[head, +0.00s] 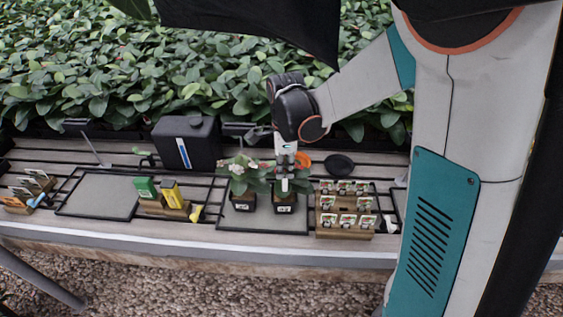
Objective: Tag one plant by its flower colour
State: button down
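Two potted plants stand side by side on a grey tray (226,219) in the middle of the bench. The left plant (240,178) has pale pinkish flowers. A wooden rack (344,234) right of the plants holds several white tags with pictures.
A black box (187,144) with a blue and white label stands behind. A bare grey tray (97,196) and another rack (27,196) lie further left. A black disc (340,164) is behind the tag rack.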

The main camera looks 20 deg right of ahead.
aim_at(284, 185)
jog(key=shift+w+m, duration=0.15)
jog(key=shift+m, duration=0.15)
jog(key=shift+f, duration=0.1)
jog(key=shift+f+b, duration=1.25)
jog(key=shift+f, duration=0.35)
jog(key=shift+f+b, duration=1.45)
jog(key=shift+f, duration=0.45)
jog(key=shift+f+b, duration=1.35)
jog(key=shift+f, duration=0.45)
